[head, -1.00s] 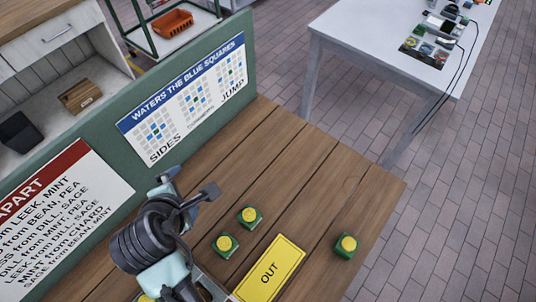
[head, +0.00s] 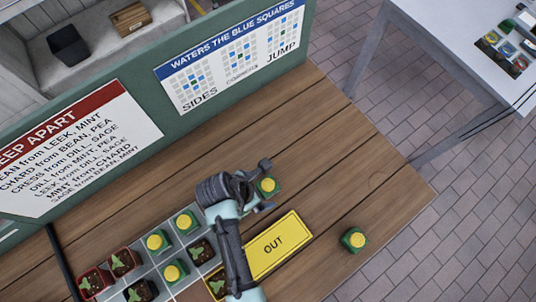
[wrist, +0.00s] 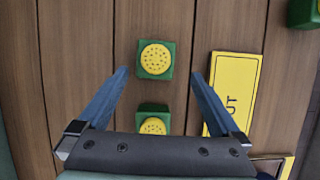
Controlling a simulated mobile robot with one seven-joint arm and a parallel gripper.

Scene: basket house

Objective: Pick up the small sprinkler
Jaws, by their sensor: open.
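Small sprinklers are green blocks with a round yellow perforated top. In the wrist view, one sprinkler (wrist: 155,58) stands on the wood just ahead of and between my open fingertips (wrist: 160,73). A second sprinkler (wrist: 152,124) lies nearer, between the fingers, partly hidden by the gripper body. In the head view, my gripper (head: 267,187) is over the table beside a sprinkler (head: 268,185); the second one is hidden there behind my arm. Another sprinkler (head: 354,240) stands alone right of the OUT card, and several (head: 158,241) sit in the tray. My gripper is empty.
The yellow OUT card (head: 274,246) lies right of my gripper. A gridded tray (head: 148,262) with seedlings and sprinklers is at lower left. A green board (head: 150,70) with posters stands along the back. Bare wood (head: 340,150) lies to the right.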

